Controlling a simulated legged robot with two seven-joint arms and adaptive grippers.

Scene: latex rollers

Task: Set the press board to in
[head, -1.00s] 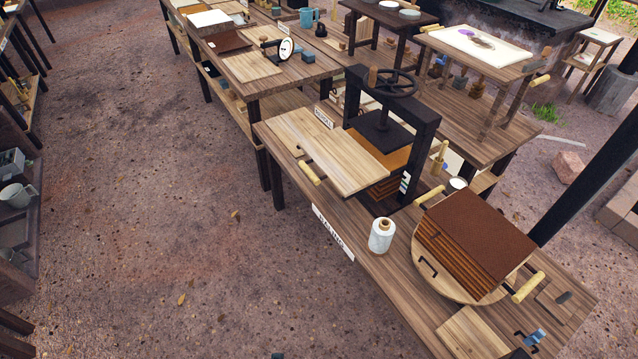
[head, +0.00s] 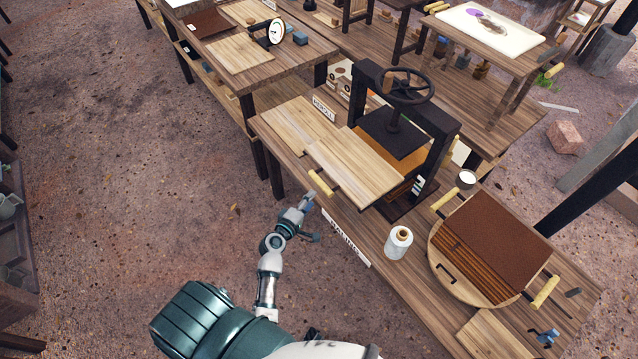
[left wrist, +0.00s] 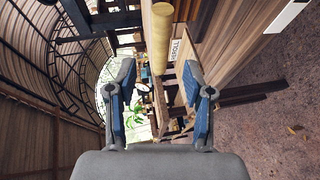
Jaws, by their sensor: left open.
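The press board (head: 355,165) is a pale wooden board with a light wooden bar handle (head: 324,184) on its near left edge. Most of it sticks out toward the left from the dark screw press (head: 395,130), with its right end at the press opening. My left gripper (head: 309,208) is open and empty, just below and left of the handle and apart from it. In the left wrist view the handle (left wrist: 160,38) lies beyond and between the open fingers (left wrist: 162,88). My right gripper is out of view.
A second pale board (head: 292,122) lies on the bench left of the press board. A white spool (head: 398,243) stands near the front edge. A brown stack (head: 490,245) sits on a round board (head: 440,270) at right. The ground left of the bench is clear.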

